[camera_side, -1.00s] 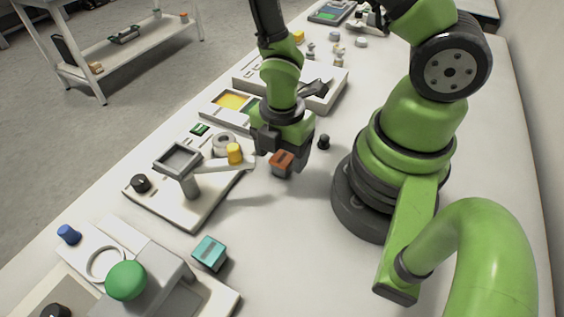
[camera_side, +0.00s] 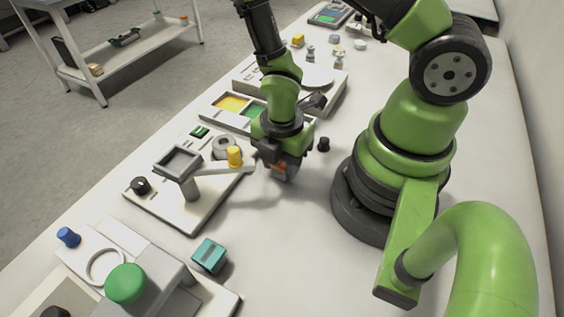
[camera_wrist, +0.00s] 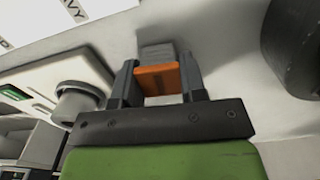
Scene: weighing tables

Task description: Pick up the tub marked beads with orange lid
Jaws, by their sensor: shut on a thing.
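The tub with the orange lid (camera_wrist: 158,80) sits between the two fingers of my gripper (camera_wrist: 157,84) in the wrist view, with a grey body below the lid. My gripper is shut on it. In the side view my gripper (camera_side: 281,172) points down at the white table, and only a little orange of the tub (camera_side: 279,168) shows between the fingers. Any marking on the tub cannot be read. Whether the tub touches the table cannot be told.
A balance with a pan (camera_side: 177,160) and a beam with a yellow weight (camera_side: 234,155) stands close left of my gripper. A small black knobbed weight (camera_side: 323,144) stands to its right. A teal tub (camera_side: 209,255) lies nearer the camera. The table between is clear.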

